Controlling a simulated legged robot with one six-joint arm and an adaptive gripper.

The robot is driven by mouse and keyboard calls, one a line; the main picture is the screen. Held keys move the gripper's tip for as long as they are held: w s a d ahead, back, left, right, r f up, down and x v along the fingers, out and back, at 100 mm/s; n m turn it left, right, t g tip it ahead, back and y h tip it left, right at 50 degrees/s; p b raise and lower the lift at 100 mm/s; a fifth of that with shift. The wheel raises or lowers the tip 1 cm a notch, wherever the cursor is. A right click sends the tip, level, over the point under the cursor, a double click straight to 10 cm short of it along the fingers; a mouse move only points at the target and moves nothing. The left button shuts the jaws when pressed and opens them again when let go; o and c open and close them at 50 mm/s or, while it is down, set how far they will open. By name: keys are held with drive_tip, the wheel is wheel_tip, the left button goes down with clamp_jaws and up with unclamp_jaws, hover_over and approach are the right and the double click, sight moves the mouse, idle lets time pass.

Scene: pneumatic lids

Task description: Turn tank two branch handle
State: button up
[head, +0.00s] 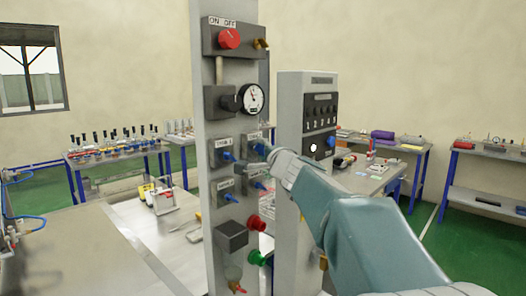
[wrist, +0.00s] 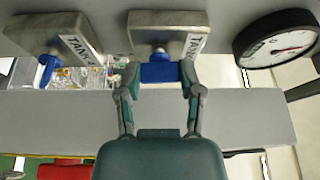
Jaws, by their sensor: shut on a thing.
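My gripper (wrist: 160,78) is shut on a blue handle (wrist: 159,72) in the wrist view, with one finger at each side of it. The handle sits on a grey valve block (wrist: 150,20) whose label begins with "TANK"; its number is too unclear to read. In the head view, my gripper (head: 268,154) is at the upper right valve block of the grey panel (head: 198,95), and my arm partly hides that block. A second block with a blue handle (wrist: 47,70) and a "TANK" label is left of the gripper in the wrist view.
A pressure gauge (head: 251,98) sits above the valve blocks; it is right of my gripper in the wrist view. A red knob (head: 229,39) tops the panel. Red (head: 256,223) and green (head: 256,257) fittings are below. A second grey column (head: 293,110) stands close behind my arm.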

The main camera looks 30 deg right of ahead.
drive_tip(key=n, duration=0.2)
drive_tip(key=f+n+t, duration=0.1)
drive_tip(key=n, duration=0.1)
drive_tip(key=shift+w+d+y, duration=0.1)
drive_tip(key=shift+y, duration=0.2)
drive_tip(key=shift+n+t+y, duration=0.5)
drive_tip(key=shift+n+t, duration=0.3)
drive_tip(key=shift+n, duration=1.6)
drive_tip(key=o, duration=1.1)
drive_tip(key=shift+o, duration=0.2)
drive_tip(key=shift+r, duration=0.1)
